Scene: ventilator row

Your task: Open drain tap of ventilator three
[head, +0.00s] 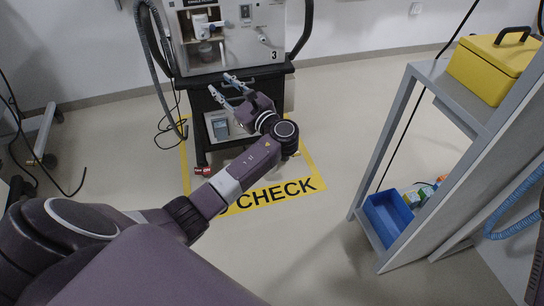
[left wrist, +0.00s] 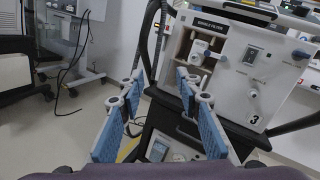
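Ventilator three (head: 262,22) is a white unit marked 3 on a black cart. Its front recess holds a white fitting with a cup-like part (head: 205,52) below; the fitting also shows in the left wrist view (left wrist: 200,49). I cannot tell for certain which part is the drain tap. A small white handle (head: 264,38) sticks out right of the recess. My left gripper (head: 223,84) is in front of the cart, below the recess. Its blue-padded fingers are apart and empty in the left wrist view (left wrist: 158,85). My right gripper is not in view.
A grey shelf (head: 393,150) at the right holds a yellow case (head: 496,66) and a blue bin (head: 388,216). A corrugated hose (head: 152,62) hangs left of the ventilator. Cables lie on the floor at left.

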